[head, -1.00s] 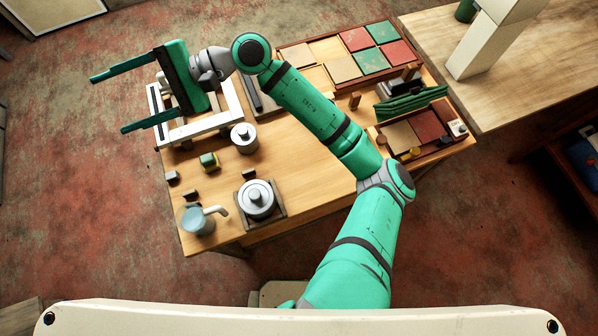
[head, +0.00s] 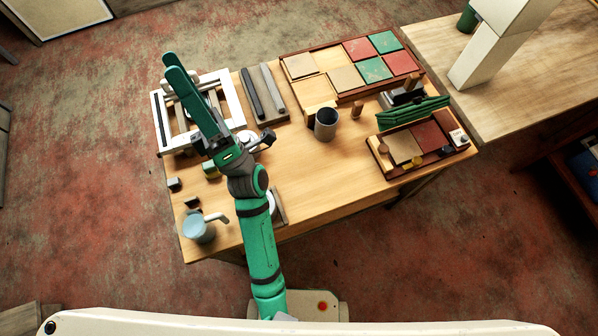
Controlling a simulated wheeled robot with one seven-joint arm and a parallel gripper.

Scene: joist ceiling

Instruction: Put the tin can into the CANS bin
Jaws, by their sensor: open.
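A grey, open-topped cylinder (head: 326,124), which looks like the tin can, stands upright on the wooden table (head: 310,185), right of the middle of its back half. My gripper (head: 174,67) is over the white frame at the table's back left, with its long green fingers pointing toward the back. The fingers nearly overlap from this side; the gripper is open and I see nothing between them. It is well left of the cylinder and apart from it. I see no bin marked CANS.
A white frame (head: 238,103) lies at the back left. A tray of coloured tiles (head: 364,58) lies at the back right, and a smaller tray (head: 405,148) at the right. A blue-grey mug (head: 200,230) stands front left. My arm partly hides metal lidded pieces.

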